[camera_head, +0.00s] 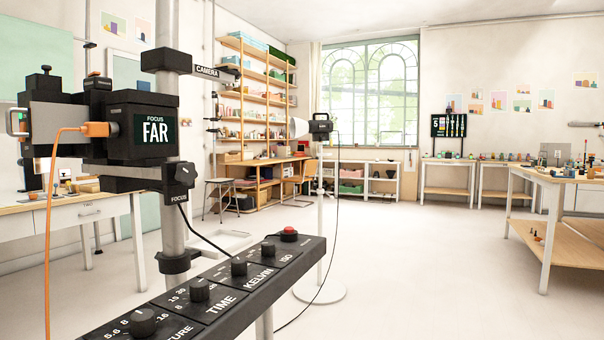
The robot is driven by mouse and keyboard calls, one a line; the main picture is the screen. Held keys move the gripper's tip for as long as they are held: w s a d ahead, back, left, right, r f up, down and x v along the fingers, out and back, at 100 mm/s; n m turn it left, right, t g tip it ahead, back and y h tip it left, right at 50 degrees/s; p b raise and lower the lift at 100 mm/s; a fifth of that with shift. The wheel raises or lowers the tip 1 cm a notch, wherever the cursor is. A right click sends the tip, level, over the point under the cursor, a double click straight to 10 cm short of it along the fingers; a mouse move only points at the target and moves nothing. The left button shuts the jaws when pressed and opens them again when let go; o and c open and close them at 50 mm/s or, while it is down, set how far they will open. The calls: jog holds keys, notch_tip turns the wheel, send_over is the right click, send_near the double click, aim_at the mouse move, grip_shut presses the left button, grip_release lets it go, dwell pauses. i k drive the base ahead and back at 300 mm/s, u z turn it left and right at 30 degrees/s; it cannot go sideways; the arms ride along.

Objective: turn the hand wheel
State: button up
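No hand wheel shows clearly. A black camera (127,128) with a small screen reading "FOCUS FAR" (156,129) is mounted on a grey upright pole (168,225) at the left. Under it, a black clamp with a round knob (184,174) sits on the pole, above a small "FOCUS" label. I cannot tell whether this knob is the hand wheel. My gripper is not in view, so its place relative to these things does not show.
A black control panel (215,302) with several knobs and a red button (289,234) juts across the lower foreground. A lamp on a white stand (320,235) is behind it. Workbenches stand left and right (573,178). The floor at centre right (430,260) is clear.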

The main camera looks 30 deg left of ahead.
aim_at(186, 172)
jog(key=z, duration=0.5)
jog(key=i, duration=0.15)
jog(key=u, duration=1.9)
